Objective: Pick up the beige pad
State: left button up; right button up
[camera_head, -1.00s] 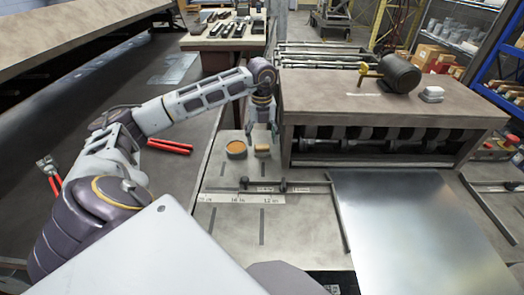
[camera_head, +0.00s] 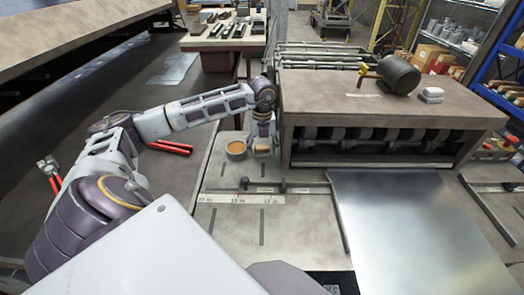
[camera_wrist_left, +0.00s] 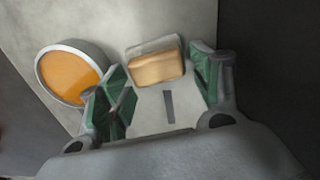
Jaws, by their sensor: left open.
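The beige pad (camera_head: 262,151) is a small tan block with a paler layer behind it, lying on the grey work surface. It also shows in the left wrist view (camera_wrist_left: 156,68), a little beyond the gap between the fingertips. My left gripper (camera_head: 265,142) points down over the pad in the head view. In the left wrist view its green-lined fingers (camera_wrist_left: 160,84) are spread wide, one to each side of the pad's near edge, with nothing held. My right gripper is not in view.
A round tin of orange material (camera_head: 236,149) stands just left of the pad, close to the left finger in the wrist view (camera_wrist_left: 70,76). The machine bench (camera_head: 385,100) rises to the right. A metal sheet (camera_head: 415,230) lies at front right. Red-handled tools (camera_head: 172,148) lie left.

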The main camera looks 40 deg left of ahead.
pick_arm(q)
jog(key=shift+f, duration=0.35)
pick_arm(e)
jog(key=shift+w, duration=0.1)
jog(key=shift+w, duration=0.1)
pick_arm(q)
jog(key=shift+c, duration=0.3)
jog(key=c, duration=0.8)
jog(key=shift+o, duration=0.2)
jog(key=shift+r, duration=0.1)
notch_tip(320, 180, up, 17)
notch_tip(320, 180, up, 9)
jog(key=p, duration=0.5)
send_over(263, 148)
jog(key=shift+s+r+p, duration=0.1)
jog(key=shift+r+p, duration=0.55)
jog(key=shift+r, duration=0.3)
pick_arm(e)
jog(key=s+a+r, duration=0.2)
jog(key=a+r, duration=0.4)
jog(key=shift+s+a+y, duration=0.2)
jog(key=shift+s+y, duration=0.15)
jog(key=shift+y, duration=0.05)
